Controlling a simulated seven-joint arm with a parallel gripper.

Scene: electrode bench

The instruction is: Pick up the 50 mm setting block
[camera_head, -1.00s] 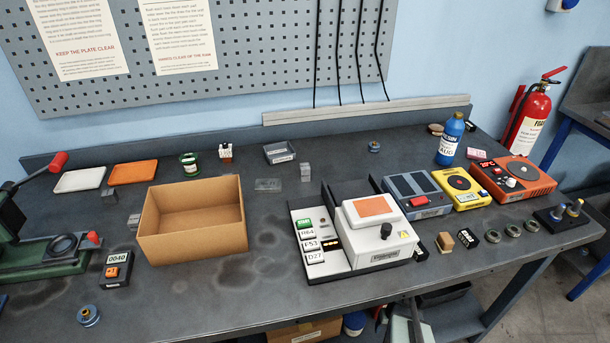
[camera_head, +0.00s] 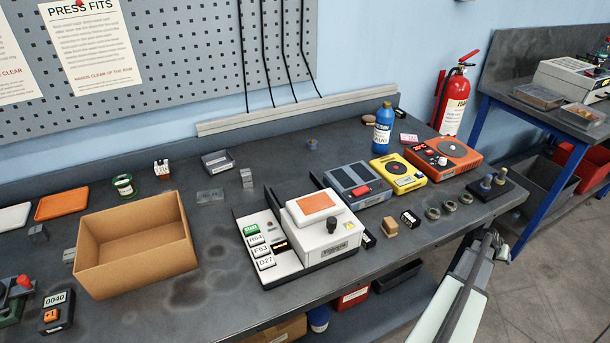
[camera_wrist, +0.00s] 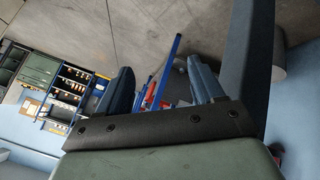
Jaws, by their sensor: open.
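Several plain grey metal blocks lie on the bench. One small upright block (camera_head: 247,178) stands behind the white machine, beside a flat grey block (camera_head: 210,197). Two more grey blocks, one farther left (camera_head: 38,233) and one against the cardboard box's left side (camera_head: 69,255), are at the left. No size marking is readable, so I cannot tell which is the 50 mm setting block. My gripper (camera_wrist: 163,82) shows in the wrist view with its two dark blue fingers wide apart and nothing between them. It faces floor and distant shelving, away from the bench top.
An open cardboard box (camera_head: 130,245) and a white machine (camera_head: 318,226) with an orange top stand on the bench (camera_head: 200,285). A blue bottle (camera_head: 383,128), a yellow device (camera_head: 400,174) and an orange device (camera_head: 440,160) are at the right. Bare bench lies between box and machine.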

